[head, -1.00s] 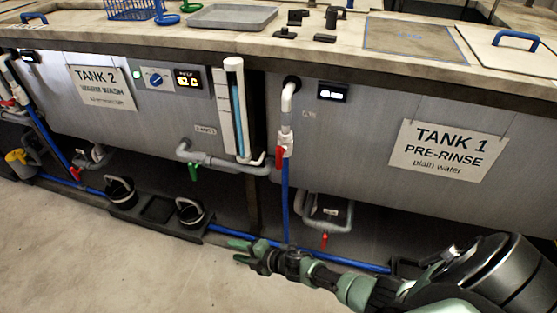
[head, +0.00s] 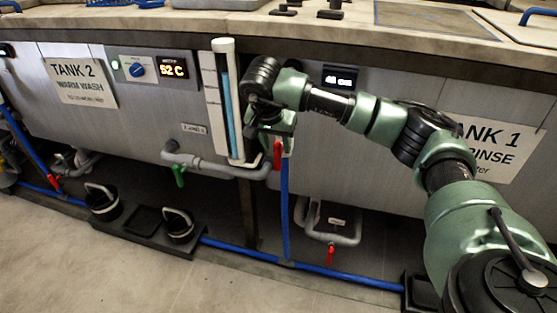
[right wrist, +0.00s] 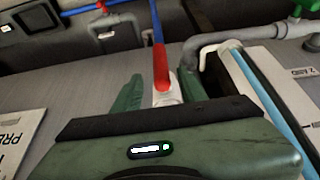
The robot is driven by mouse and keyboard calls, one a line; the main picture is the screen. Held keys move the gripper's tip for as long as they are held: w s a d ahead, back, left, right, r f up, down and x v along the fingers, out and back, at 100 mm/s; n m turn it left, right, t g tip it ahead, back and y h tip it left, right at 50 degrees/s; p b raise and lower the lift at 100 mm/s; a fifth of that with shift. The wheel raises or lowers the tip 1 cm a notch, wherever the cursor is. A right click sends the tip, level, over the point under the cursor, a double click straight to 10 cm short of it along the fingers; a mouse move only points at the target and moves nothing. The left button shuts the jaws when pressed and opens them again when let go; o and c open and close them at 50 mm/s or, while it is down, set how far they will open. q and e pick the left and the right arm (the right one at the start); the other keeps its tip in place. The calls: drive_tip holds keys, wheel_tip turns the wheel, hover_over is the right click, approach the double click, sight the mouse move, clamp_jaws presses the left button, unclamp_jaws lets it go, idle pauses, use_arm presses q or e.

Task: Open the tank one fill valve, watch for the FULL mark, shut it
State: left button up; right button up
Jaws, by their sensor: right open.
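The tank one sign (head: 490,138) is on the right, partly behind my right arm. Left of it, a valve with a red handle (head: 278,155) sits on the pipe above a blue hose. The handle also shows in the right wrist view (right wrist: 161,66), in line with the pipe. My right gripper (head: 270,152) is open at this valve. In the right wrist view its fingers (right wrist: 162,88) stand on either side of the valve, apart from the handle. A sight tube with a blue column (head: 226,105) stands just left; its marks are too small to read. My left gripper is out of view.
A small display (head: 340,79) is on the tank one front. A lower red valve (head: 330,255) and a green-handled valve (head: 179,175) are nearby. Two black lidded containers (head: 178,226) stand on the floor tray. The floor at the front left is clear.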

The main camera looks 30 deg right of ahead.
sight(279, 158)
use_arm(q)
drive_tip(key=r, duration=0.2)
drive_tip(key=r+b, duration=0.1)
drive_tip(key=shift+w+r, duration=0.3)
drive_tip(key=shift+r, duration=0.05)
use_arm(e)
drive_tip(key=x, duration=0.7)
drive_tip(key=shift+f, duration=0.4)
clamp_jaws()
